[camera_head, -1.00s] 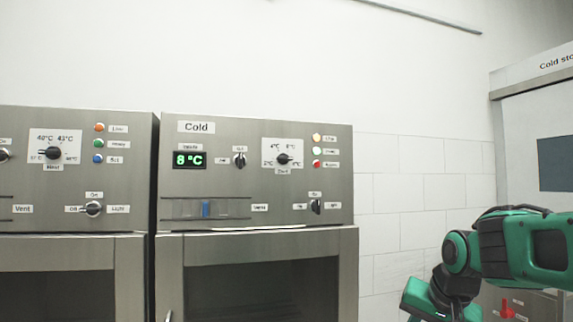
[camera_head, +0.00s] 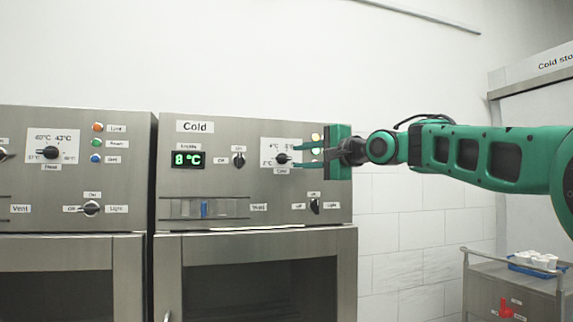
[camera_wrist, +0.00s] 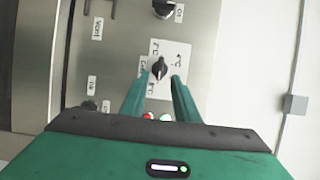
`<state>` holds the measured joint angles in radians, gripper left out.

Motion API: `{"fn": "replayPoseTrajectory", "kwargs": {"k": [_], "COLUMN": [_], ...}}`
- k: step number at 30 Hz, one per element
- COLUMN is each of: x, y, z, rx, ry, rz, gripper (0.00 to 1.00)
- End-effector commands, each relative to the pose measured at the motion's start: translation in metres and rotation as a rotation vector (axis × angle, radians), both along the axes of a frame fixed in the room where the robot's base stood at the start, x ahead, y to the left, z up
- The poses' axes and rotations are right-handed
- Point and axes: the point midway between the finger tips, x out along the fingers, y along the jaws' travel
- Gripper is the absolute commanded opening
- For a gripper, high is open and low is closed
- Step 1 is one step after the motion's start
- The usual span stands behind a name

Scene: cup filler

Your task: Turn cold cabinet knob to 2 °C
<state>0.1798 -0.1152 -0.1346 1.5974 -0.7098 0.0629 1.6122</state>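The cold cabinet (camera_head: 255,219) has a black temperature knob (camera_head: 283,158) on a white dial plate with °C marks. Its green display (camera_head: 188,160) reads 8 °C. My gripper (camera_head: 296,156) reaches in from the right, its two green fingers spread one above the other close to the knob and covering part of the dial. In the wrist view the knob (camera_wrist: 160,69) shows between the tips of my open gripper (camera_wrist: 160,76), with gaps on both sides. I cannot tell how far the tips are from the panel.
Other black switches sit near the dial: one to its left (camera_head: 238,160) and a light switch below (camera_head: 315,206). Indicator lamps are partly hidden behind my gripper. A second cabinet (camera_head: 70,219) stands at left. A cart (camera_head: 505,285) with a blue tray of white cups stands at lower right.

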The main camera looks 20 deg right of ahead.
Motion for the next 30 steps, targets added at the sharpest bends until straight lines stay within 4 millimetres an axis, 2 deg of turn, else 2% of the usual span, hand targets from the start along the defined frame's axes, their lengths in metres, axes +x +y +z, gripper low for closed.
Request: {"fn": "replayPoseTrajectory", "kwargs": {"k": [3,10,15,24,25,28,30], "x": [0.021,0.050,0.060,0.062,0.062,0.062,0.061], "y": [0.009,0.021,0.025,0.026,0.026,0.026,0.026], "z": [-0.001,-0.001,-0.001,-0.001,-0.001,-0.001,-0.001], "rx": [-0.001,-0.002,-0.002,-0.002,-0.002,-0.002,-0.002], "ry": [0.002,0.001,0.001,0.001,0.001,0.001,0.001], "rz": [0.001,0.001,-0.001,-0.001,-0.001,-0.001,-0.001], "gripper": [0.28,0.28,0.28,0.28,0.23,0.00,0.00]}}
